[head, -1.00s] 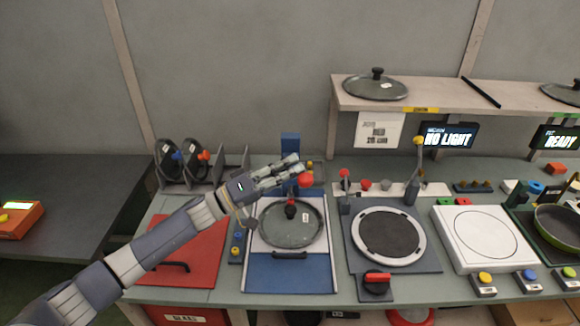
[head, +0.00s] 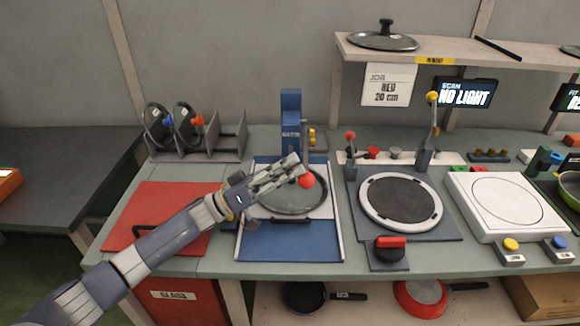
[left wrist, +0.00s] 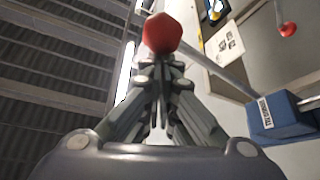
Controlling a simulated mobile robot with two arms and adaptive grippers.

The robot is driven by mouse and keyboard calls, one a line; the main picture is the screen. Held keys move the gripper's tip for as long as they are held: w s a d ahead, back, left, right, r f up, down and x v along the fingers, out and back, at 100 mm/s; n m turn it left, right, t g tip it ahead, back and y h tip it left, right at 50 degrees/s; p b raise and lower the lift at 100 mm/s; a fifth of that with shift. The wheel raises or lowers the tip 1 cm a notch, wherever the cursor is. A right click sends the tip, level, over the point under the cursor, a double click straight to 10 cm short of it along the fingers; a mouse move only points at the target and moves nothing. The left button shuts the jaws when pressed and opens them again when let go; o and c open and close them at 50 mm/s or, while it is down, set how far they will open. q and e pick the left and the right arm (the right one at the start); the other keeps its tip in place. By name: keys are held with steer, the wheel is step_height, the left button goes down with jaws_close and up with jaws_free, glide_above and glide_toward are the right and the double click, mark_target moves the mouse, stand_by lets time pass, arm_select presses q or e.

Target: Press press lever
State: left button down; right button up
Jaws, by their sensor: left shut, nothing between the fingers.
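The press is a blue column (head: 290,115) at the back of a blue and white base (head: 290,240). Its lever ends in a red ball knob (head: 306,181), seen over a glass lid (head: 285,205) lying on the base. My left gripper (head: 296,166) is shut and empty, its fingertips at the upper left of the knob. In the left wrist view the red knob (left wrist: 162,33) is right at the fingertips (left wrist: 158,62); whether they touch cannot be told. The blue press head (left wrist: 280,118) is at the right there. The lid's handle is hidden. My right gripper is out of view.
A red panel (head: 150,215) lies left of the press, under my left arm. A rack (head: 225,140) holding lids stands behind it. Right of the press are a round dark plate (head: 400,203) with a red-topped knob (head: 390,243) and a yellow-tipped lever (head: 432,98).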

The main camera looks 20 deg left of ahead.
arm_select(q)
step_height(320, 180, down, 3)
steer(key=shift+s+d+f+b, duration=0.1)
steer(key=shift+d+f+b, duration=0.05)
steer(key=shift+b, duration=0.35)
step_height(320, 180, up, 11)
steer(key=shift+a, duration=0.2)
stand_by(0.5)
stand_by(0.3)
steer(key=shift+r, duration=0.2)
